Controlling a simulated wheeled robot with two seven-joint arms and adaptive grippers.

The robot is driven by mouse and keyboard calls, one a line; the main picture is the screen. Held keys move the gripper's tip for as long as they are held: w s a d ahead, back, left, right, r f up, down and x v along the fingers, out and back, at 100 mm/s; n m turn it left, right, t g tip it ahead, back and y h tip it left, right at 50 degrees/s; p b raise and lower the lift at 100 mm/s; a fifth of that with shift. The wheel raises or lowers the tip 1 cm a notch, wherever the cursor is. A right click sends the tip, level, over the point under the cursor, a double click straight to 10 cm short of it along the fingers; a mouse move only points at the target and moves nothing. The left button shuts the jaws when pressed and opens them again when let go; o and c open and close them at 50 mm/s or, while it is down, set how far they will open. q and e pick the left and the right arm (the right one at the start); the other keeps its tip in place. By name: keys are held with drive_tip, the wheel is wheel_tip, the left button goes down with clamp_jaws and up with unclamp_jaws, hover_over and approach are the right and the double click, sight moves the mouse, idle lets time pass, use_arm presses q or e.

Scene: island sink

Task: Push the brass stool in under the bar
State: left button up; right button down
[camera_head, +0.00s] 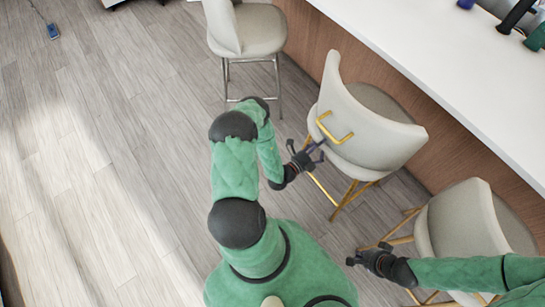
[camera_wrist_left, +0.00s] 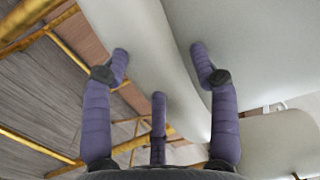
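The cream stool with brass legs (camera_head: 385,135) stands at the middle of the bar, turned at an angle. A brass handle (camera_head: 346,137) shows on the side of its shell that faces me. My left gripper (camera_head: 316,150) is beside that shell, just left of the handle. In the left wrist view its fingers (camera_wrist_left: 160,62) are spread with nothing held, close to a pale curved surface (camera_wrist_left: 150,40); contact cannot be told. My right gripper (camera_head: 356,258) is low at the right, by another brass-legged stool (camera_head: 462,222); its finger opening is unclear.
The white bar counter (camera_head: 440,65) runs diagonally along the right, above a wood panel (camera_head: 312,35). A cream stool with silvery legs (camera_head: 256,32) stands at the top. Several small objects lie on the counter's far end. The wood floor (camera_head: 110,150) at left is mostly clear.

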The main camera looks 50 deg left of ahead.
use_arm(q)
drive_tip(key=shift+s+d+f+g, duration=0.3)
drive_tip(key=shift+s+d+f, duration=0.05)
drive_tip(key=shift+f, duration=0.25)
clamp_jaws()
drive_tip(key=o, duration=2)
unclamp_jaws()
drive_tip(key=shift+a+f, duration=0.1)
drive_tip(key=shift+w+r, duration=0.1)
drive_tip(key=shift+r, duration=0.1)
drive_tip(key=shift+a+r, duration=0.1)
drive_tip(key=shift+a, duration=0.05)
drive_tip(key=s, duration=1.2)
drive_tip(key=shift+a, duration=0.1)
drive_tip(key=shift+w, duration=0.15)
